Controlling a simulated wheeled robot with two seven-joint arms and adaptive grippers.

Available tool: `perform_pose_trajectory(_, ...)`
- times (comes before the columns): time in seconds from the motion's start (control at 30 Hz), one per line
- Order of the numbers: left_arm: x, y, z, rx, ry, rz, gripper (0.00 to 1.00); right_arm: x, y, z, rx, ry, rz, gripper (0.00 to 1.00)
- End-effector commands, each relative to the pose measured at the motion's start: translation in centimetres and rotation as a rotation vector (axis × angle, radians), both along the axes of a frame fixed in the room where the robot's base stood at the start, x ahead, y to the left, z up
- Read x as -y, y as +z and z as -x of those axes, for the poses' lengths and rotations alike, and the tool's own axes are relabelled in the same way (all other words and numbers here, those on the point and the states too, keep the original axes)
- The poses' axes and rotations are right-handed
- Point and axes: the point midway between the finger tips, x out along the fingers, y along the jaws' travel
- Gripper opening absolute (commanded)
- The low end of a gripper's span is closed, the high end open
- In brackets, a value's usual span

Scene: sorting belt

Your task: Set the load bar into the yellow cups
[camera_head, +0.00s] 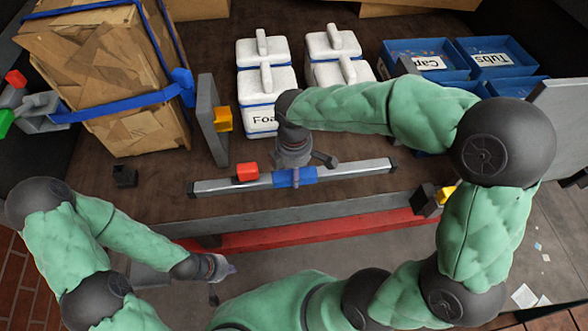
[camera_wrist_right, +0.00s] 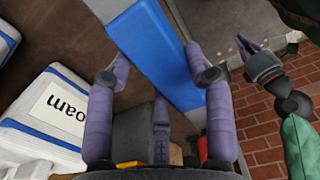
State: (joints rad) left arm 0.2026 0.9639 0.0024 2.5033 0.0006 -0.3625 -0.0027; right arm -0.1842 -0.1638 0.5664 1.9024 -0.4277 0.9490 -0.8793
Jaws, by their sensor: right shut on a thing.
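The load bar (camera_head: 345,171) is a long grey bar with a blue middle band and a red block (camera_head: 247,172) on its left part. It lies nearly level, left to right, over the front of the dark table. My right gripper (camera_head: 294,176) is shut on the blue band, which also shows in the right wrist view (camera_wrist_right: 160,55). Another yellow cup (camera_head: 447,194) is right of the bar, partly hidden by my arm. My left gripper (camera_head: 226,280) is open and empty before the table.
A wooden crate (camera_head: 95,70) with blue straps stands at the back left. White foam boxes (camera_head: 262,85) stand behind the bar, and blue bins (camera_head: 425,60) are at the back right. A small black block (camera_head: 124,176) lies left. A red rail (camera_head: 300,235) runs below the table's front edge.

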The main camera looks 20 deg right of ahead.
Motion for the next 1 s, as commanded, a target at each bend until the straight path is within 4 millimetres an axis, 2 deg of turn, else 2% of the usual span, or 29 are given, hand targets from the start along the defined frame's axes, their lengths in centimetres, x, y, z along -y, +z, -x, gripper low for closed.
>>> perform_pose_trajectory(0.03,0.0,0.6,0.0,0.0,0.0,0.0,0.0,0.0,0.9,-0.1,0.005,-0.001,-0.001,0.0)
perform_pose_trajectory(0.5,0.0,3.5,0.0,0.0,0.0,0.0,0.0,0.0,4.2,-0.1,0.006,-0.001,-0.002,0.0)
perform_pose_trajectory(1.0,0.0,4.0,0.0,0.0,0.0,0.0,0.0,0.1,4.9,0.0,0.007,-0.011,-0.002,0.0)
